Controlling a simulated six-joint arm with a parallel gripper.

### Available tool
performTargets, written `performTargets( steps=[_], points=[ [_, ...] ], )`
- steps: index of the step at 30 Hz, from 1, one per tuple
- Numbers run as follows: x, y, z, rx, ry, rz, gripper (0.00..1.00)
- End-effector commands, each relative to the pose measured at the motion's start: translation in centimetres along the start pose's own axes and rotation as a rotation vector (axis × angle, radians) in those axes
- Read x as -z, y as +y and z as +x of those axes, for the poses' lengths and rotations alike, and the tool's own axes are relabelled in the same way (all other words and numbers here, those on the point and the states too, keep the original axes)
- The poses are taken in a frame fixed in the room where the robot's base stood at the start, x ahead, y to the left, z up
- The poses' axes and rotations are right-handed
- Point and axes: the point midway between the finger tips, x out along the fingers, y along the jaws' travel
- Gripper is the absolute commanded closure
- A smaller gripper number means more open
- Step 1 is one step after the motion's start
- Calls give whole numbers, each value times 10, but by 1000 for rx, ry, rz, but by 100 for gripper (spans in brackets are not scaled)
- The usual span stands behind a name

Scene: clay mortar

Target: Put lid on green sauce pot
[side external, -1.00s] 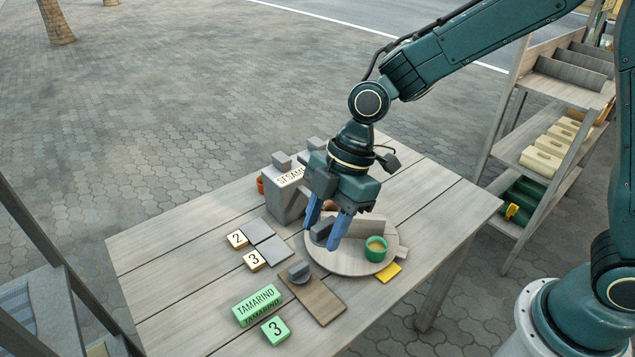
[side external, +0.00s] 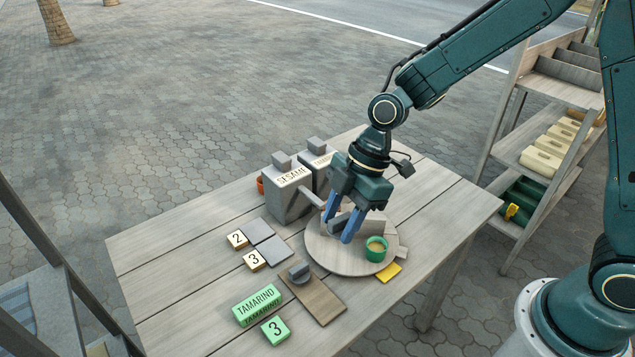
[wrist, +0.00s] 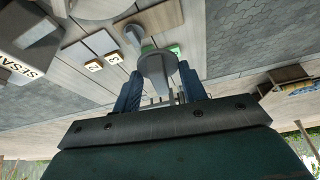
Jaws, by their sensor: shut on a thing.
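The green sauce pot (side external: 376,256) is open at the top, with tan sauce showing. It stands upright near the right front of a round wooden board (side external: 335,262). My gripper (side external: 340,222) is over the board, to the left of the pot and apart from it. Its blue fingers are shut on a grey lid, which is partly hidden by them in the side view. In the wrist view the held lid (wrist: 156,68) shows as a grey disc with a handle between the fingertips (wrist: 160,76). Another grey lid (side external: 299,271) rests on a brown board (side external: 320,302).
A grey SESAME box (side external: 288,200) and a second box stand behind the gripper to the left. Number tiles (side external: 253,260), a TAMARIND block (side external: 257,306) and a yellow piece (side external: 389,272) lie nearby. The table's left part is clear.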

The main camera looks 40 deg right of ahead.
Motion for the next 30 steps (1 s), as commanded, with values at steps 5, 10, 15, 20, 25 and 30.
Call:
performTargets(
  steps=[5, 10, 15, 20, 25, 30],
  points=[
    [-49, 10, 7, -36, 1, 102, 79],
    [-91, 13, 12, -71, 0, 185, 79],
    [-119, 13, 14, -96, -3, 240, 79],
    [-130, 12, 15, -107, -4, 261, 79],
    [-131, 12, 16, -108, -4, 263, 79],
    [-132, 12, 18, -107, -4, 263, 79]
  ],
)
